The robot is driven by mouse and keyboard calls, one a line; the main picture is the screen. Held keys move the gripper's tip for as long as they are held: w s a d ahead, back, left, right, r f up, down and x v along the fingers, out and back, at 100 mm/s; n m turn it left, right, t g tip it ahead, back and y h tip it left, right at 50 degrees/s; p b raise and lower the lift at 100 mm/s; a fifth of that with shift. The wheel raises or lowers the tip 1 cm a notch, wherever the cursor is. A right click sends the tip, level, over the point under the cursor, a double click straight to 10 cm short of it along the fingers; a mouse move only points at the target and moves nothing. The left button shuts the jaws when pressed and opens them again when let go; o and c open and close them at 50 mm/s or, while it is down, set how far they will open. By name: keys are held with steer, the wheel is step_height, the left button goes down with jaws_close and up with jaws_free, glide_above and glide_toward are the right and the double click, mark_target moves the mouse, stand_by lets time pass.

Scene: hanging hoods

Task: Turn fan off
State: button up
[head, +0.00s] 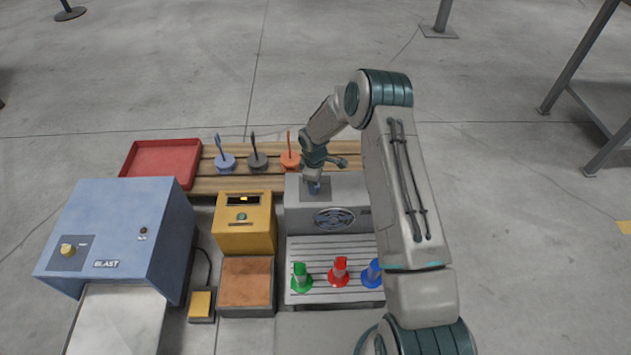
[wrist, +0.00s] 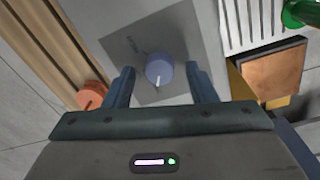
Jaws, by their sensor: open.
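The fan box (head: 356,222) is grey with a round fan grille (head: 335,218) on its front, behind the slatted grey tray. In the wrist view, a round blue-grey knob (wrist: 159,67) with a white pointer mark sits on a dark grey plate (wrist: 125,45) on the box top. My gripper (head: 313,186) is over the box top and points down. In the wrist view my gripper (wrist: 160,83) is open, with one finger on each side of the knob and a visible gap on both sides. In the head view my gripper mostly hides the knob.
A yellow box (head: 245,232) stands left of the fan box. A blue BLAST cabinet (head: 120,225) is farther left. Green (head: 301,281), red (head: 339,275) and blue (head: 372,275) pieces stand on the slatted tray (head: 322,250). A wooden rack (head: 240,184) with upright-stemmed pieces lies behind.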

step_height(320, 180, up, 13)
steer(key=p, duration=0.3)
steer(key=shift+s+r, duration=0.15)
steer(key=shift+s, duration=0.2)
steer(key=shift+a, duration=0.1)
steer(key=s+d+r+m+p, duration=0.25)
steer(key=s+r+p, duration=0.2)
steer(key=r, duration=0.75)
steer(key=s+d+r+m+t+h+p, duration=0.1)
steer(key=s+d+r+m+p, duration=0.25)
steer(key=r, duration=0.75)
steer(key=s+d+r+m+p, duration=0.1)
steer(key=s+d+r+p, duration=0.4)
steer(key=r, duration=0.7)
steer(key=s+d+r+m+t+y+p, duration=0.1)
steer(key=s+d+r+m+p, duration=0.1)
steer(key=s+r+m+p, duration=0.5)
steer(key=s+r+p, duration=0.5)
steer(key=s+r, duration=0.6)
steer(key=s, duration=0.1)
steer(key=shift+s+r+m+p, duration=0.15)
steer(key=shift+s+m+p, duration=0.15)
steer(key=shift+p, duration=0.1)
